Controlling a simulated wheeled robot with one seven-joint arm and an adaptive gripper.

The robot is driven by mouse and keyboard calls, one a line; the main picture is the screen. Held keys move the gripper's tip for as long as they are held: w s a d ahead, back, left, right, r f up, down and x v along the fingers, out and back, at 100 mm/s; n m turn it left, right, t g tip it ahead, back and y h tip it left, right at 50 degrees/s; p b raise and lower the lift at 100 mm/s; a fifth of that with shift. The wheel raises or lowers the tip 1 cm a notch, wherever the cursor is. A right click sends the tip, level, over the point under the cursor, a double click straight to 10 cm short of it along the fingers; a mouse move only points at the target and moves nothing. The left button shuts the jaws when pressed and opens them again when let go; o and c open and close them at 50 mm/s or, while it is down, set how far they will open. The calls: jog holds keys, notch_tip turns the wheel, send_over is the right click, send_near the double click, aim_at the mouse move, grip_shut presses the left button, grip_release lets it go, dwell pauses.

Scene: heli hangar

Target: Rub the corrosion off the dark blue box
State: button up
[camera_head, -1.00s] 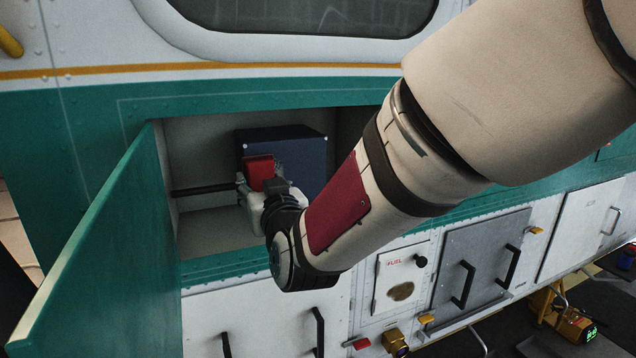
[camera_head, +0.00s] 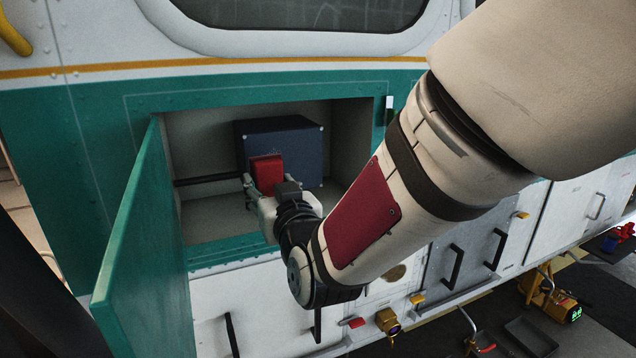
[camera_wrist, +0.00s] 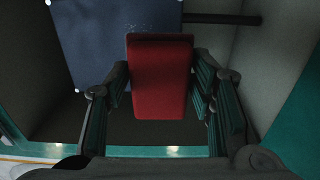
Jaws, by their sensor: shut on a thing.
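The dark blue box (camera_head: 303,150) stands at the back of an open compartment in the teal and white helicopter side. In the wrist view the box (camera_wrist: 85,45) fills the upper left, with small pale specks on its face near the red block's top edge. My gripper (camera_head: 263,184) is shut on a red block (camera_head: 267,172), inside the compartment in front of the box. In the wrist view the red block (camera_wrist: 160,85) sits between both fingers and hides part of the box. I cannot tell whether the block touches the box.
The teal compartment door (camera_head: 140,255) hangs open at the left. A dark bar (camera_head: 208,181) runs along the compartment's left side. The compartment floor (camera_head: 215,222) looks bare. Handled panels (camera_head: 470,250) lie below right. A yellow device (camera_head: 548,300) stands on the floor at the right.

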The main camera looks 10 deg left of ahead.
jog(key=shift+p+v, duration=0.55)
jog(key=shift+v, duration=1)
jog(key=shift+w+a, duration=0.1)
jog(key=shift+b+x, duration=0.65)
jog(key=shift+x, duration=1.3)
jog(key=shift+b+x, duration=0.4)
jog(key=shift+x, duration=1.1)
jog(key=shift+x, duration=0.95)
jog(key=shift+w+f+b, duration=0.1)
jog(key=shift+f+b, duration=0.05)
jog(key=shift+b, duration=0.15)
